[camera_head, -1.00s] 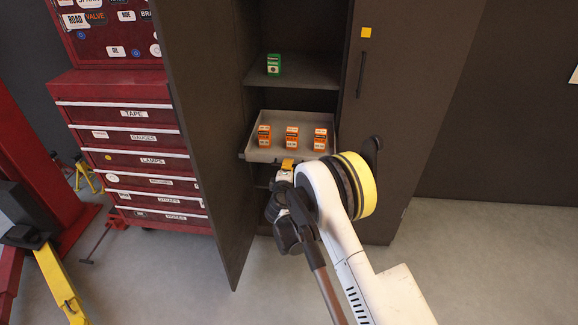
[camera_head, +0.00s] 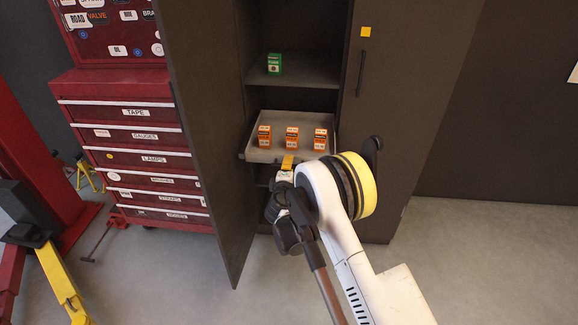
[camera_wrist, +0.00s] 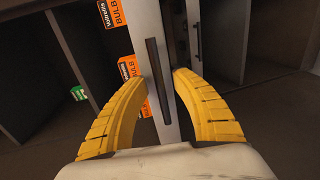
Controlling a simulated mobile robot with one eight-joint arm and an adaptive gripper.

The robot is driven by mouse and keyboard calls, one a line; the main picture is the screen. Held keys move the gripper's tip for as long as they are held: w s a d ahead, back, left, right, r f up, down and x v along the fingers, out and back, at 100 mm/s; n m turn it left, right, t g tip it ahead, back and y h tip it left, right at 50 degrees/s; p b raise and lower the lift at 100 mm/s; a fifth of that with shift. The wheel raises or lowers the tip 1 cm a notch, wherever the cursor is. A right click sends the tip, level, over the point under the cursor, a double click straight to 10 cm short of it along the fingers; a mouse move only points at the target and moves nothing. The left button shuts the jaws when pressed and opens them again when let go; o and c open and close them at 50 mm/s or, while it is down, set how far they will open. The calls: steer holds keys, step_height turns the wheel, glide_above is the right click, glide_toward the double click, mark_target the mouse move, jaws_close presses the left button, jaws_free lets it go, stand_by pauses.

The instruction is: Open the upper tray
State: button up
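The upper tray (camera_head: 262,155) is a grey shallow tray in the open cabinet, standing out a little past the shelf above. Several orange bulb boxes (camera_head: 292,137) stand in it. In the wrist view, its pale front (camera_wrist: 180,60) carries a long dark handle (camera_wrist: 157,80). My gripper (camera_head: 288,162) is at the middle of the tray's front edge. In the wrist view, its yellow fingers (camera_wrist: 160,76) are apart, one on each side of the handle, with small gaps showing. The gripper looks open and empty. Whether the tips touch the tray front cannot be told.
The left cabinet door (camera_head: 205,140) stands open towards me, left of my arm. The right door (camera_head: 400,110) is shut. A green box (camera_head: 274,64) stands on the shelf above. A red tool chest (camera_head: 135,150) is at the left. The floor at the right is clear.

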steer(key=s+r, duration=0.1)
steer(key=s, duration=0.6)
steer(key=shift+s+a+r, duration=0.15)
steer(key=shift+r, duration=0.1)
steer(key=d+r+m+g+h, duration=0.2)
steer(key=d+r+m, duration=0.3)
steer(key=d+r, duration=0.55)
steer(key=s+d+r+m+g, duration=0.3)
steer(key=s+d+r+m, duration=0.2)
steer(key=s+d+r, duration=0.55)
steer(key=s+d+m+g+y, duration=0.1)
steer(key=s+d+m+g, duration=0.1)
steer(key=s, duration=1.2)
steer(key=s+d+m+g+y, duration=0.1)
steer(key=s+m, duration=0.4)
steer(key=s, duration=0.9)
steer(key=shift+d+f+m+g+y, duration=0.15)
steer(key=shift+d+m+g+y, duration=0.2)
steer(key=shift+d, duration=0.5)
